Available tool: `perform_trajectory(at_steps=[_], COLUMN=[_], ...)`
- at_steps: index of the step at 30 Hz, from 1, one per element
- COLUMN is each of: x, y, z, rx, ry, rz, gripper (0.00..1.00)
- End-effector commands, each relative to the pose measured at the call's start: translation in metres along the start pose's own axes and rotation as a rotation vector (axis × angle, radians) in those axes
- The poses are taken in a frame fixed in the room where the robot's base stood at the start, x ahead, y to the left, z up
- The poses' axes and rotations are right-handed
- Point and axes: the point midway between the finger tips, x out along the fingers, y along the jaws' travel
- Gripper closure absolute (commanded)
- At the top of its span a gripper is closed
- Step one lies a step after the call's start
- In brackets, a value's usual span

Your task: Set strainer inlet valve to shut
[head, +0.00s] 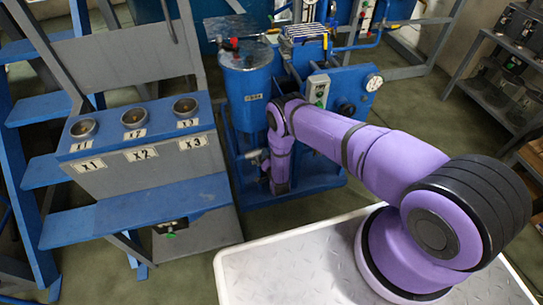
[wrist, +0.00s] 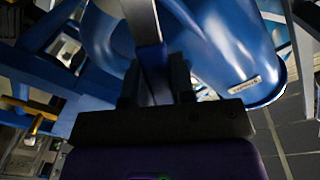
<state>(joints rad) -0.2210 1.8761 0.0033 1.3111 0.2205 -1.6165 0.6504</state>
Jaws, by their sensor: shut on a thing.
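In the wrist view, my gripper (wrist: 156,86) has its black fingers closed on a flat blue-grey bar (wrist: 142,22), which looks like the valve's lever handle. The bar runs from between the fingers up to the top edge of the picture. Behind it is a large rounded blue body (wrist: 215,45) with a small white label (wrist: 245,85), too small to read surely. In the head view, my purple arm reaches down to the front of the blue skid. My gripper and the valve are hidden there.
A blue tank (head: 248,88) and a panel with a gauge (head: 373,82) stand close to my arm. Blue steps with labelled cups (head: 134,118) are at the left. Grey shelving (head: 505,85) is at the right. Some floor between skid and shelving is clear.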

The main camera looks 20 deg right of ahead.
Motion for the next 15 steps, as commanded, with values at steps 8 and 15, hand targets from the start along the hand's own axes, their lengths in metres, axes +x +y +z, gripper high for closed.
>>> perform_trajectory(at_steps=[8,15], x=[-0.002,-0.002], y=[-0.021,-0.035], z=[0.004,0.009], rx=[-0.259,-0.453], ry=[-0.003,-0.003], rz=[-0.001,-0.001], gripper=[1.0,1.0])
